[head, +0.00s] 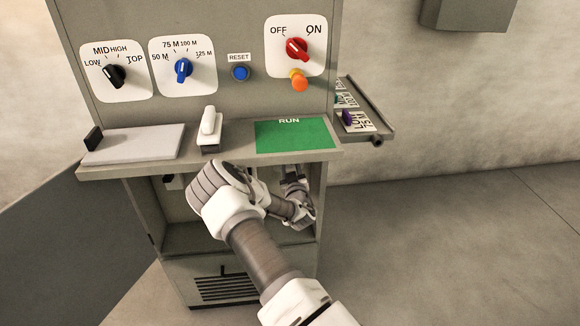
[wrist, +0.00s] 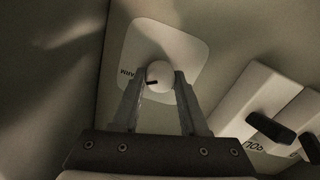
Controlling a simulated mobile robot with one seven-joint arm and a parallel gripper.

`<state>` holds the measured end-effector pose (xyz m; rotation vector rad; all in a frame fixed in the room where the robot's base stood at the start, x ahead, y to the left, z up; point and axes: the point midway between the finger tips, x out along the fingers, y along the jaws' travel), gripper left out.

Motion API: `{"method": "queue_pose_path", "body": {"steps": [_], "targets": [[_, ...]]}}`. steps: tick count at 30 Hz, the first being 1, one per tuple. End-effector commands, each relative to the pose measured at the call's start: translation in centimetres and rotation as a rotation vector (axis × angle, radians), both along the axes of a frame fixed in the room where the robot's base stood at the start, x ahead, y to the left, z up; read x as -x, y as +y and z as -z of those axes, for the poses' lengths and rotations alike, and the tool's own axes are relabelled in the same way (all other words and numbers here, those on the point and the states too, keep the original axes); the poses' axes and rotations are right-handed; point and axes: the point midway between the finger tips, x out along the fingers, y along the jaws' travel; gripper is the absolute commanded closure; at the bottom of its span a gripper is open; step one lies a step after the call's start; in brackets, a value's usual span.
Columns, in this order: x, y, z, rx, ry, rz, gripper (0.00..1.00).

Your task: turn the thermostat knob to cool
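In the wrist view a round pale knob (wrist: 160,73) with a short black mark sits on a white plate (wrist: 184,43). The mark lies on the knob's lower left side. The plate's lettering at the left seems to read "WARM"; no "COOL" label can be made out on it. My gripper (wrist: 162,78) has one fingertip at each side of the knob, with no gap visible, so it looks shut on it. In the head view my gripper (head: 294,180) is inside the open bay under the counter. The knob is hidden there.
Pale blocks with black handles (wrist: 270,128) stand right of my gripper in the wrist view. The upper panel has a black knob (head: 114,75), a blue knob (head: 183,69) and a red knob (head: 297,48).

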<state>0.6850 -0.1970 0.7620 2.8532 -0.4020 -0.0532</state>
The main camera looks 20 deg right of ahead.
Motion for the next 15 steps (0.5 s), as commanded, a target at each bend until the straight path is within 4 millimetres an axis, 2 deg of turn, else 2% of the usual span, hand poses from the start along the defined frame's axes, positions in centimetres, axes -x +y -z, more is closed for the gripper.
{"method": "queue_pose_path", "body": {"steps": [1,6,15], "targets": [[0.01,-0.01,0.0,0.0,0.0,0.0,0.7],[0.02,0.0,0.0,0.0,0.0,0.0,1.0],[0.02,-0.01,0.08,0.017,0.005,0.001,1.0]]}}
